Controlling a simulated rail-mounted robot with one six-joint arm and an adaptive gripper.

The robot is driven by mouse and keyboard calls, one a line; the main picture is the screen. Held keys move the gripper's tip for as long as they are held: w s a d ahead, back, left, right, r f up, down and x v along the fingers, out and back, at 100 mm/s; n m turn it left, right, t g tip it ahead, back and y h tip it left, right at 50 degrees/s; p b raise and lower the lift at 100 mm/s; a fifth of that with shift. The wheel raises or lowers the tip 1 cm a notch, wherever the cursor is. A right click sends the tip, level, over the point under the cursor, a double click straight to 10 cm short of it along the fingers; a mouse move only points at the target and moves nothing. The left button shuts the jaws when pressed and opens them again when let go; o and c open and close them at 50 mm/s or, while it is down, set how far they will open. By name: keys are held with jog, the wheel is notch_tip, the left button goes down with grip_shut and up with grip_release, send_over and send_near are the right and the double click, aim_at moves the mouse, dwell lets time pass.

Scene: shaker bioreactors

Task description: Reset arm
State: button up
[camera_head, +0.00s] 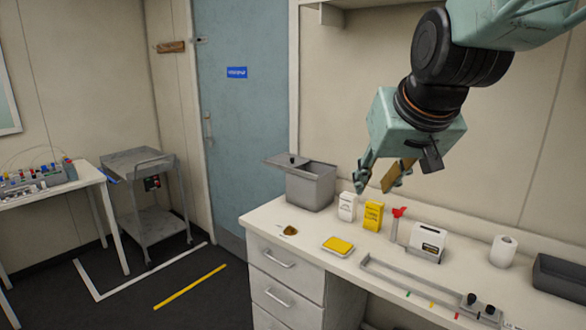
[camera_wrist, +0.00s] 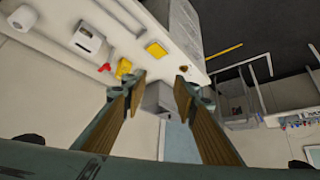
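My gripper (camera_head: 374,187) hangs at the end of my raised arm, above the white counter (camera_head: 262,217). Its two fingers, with brown inner pads, stand well apart. In the wrist view my gripper (camera_wrist: 161,82) also shows a wide gap between the fingers, with nothing held there. In the head view its fingertips appear just above a white carton (camera_head: 347,207) and a yellow carton (camera_head: 373,216); I see no contact with them.
The counter also holds a grey lidded bin (camera_head: 310,186), a yellow pad (camera_head: 338,245), a red-topped item (camera_head: 397,214), a white device (camera_head: 428,243), a paper roll (camera_head: 503,251) and a dark tray (camera_head: 560,276). A grey cart (camera_head: 155,222) stands at left. Marked floor lies clear between.

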jog(key=s+d+f+g, duration=0.1)
jog(key=s+f, duration=0.1)
jog(key=s, duration=0.9)
jog(key=s+d+f+g, duration=0.1)
jog(key=s+f, duration=0.1)
jog(key=s, duration=0.9)
jog(key=s+d+f+g, duration=0.1)
jog(key=s+f+g, duration=0.1)
jog(key=s, duration=1)
jog(key=shift+d+f+m+h, duration=0.3)
jog(key=shift+f, duration=0.2)
